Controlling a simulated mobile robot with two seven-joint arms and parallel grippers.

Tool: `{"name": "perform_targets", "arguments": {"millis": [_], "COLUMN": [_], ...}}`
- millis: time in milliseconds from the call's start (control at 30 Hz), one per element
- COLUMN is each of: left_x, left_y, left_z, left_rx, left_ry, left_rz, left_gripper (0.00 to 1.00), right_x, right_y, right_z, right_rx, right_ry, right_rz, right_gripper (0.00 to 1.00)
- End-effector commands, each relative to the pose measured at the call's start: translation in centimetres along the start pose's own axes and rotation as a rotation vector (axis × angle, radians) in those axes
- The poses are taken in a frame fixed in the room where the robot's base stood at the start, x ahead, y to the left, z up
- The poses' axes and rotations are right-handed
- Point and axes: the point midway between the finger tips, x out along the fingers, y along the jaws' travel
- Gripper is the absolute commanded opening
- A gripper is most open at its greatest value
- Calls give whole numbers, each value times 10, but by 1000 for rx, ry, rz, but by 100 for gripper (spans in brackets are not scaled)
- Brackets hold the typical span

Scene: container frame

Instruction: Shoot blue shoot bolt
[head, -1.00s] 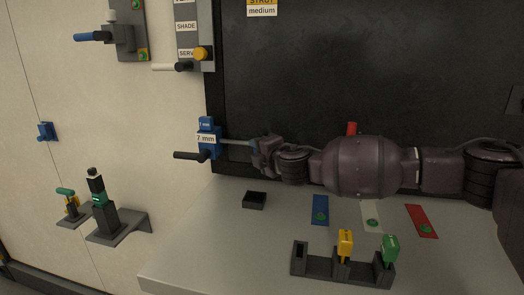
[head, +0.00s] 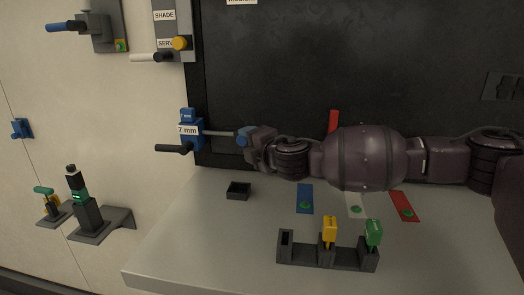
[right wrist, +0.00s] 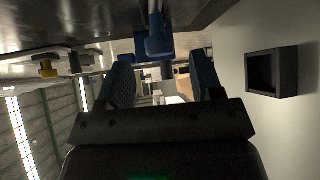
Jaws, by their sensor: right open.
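The blue shoot bolt (head: 191,132) has a blue housing with a "7 mm" label and a black handle, at the left edge of the dark panel. Its grey rod points right towards my right gripper (head: 244,138). In the right wrist view the open blue-padded fingers (right wrist: 163,78) have a clear gap, and a blue part of the bolt (right wrist: 155,42) shows just above that gap. I cannot tell whether they touch it. My left gripper is not in view.
A small dark tray (head: 238,194) lies on the grey table (head: 190,240) below the gripper. Blue (head: 305,198), white and red plates lie farther right. A dark holder (head: 300,252) carries yellow and green tags. A red part (head: 333,121) stands behind my right arm.

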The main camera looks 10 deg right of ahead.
Motion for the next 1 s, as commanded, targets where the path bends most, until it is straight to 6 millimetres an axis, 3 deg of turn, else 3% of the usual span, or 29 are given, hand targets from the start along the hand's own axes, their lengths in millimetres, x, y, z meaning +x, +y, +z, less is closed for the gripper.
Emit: {"name": "perform_targets", "arguments": {"millis": [200,400,1000], "left_x": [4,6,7], "left_y": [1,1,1], "left_z": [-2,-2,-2], "left_rx": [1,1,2], "left_ry": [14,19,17], "left_rz": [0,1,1], "left_gripper": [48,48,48], "right_x": [-34,-54,-60], "right_y": [-1,0,1], "right_z": [0,0,-1], "right_rx": [0,1,0], "right_ry": [1,2,1], "right_rz": [1,1,1], "right_gripper": [60,60,60]}}
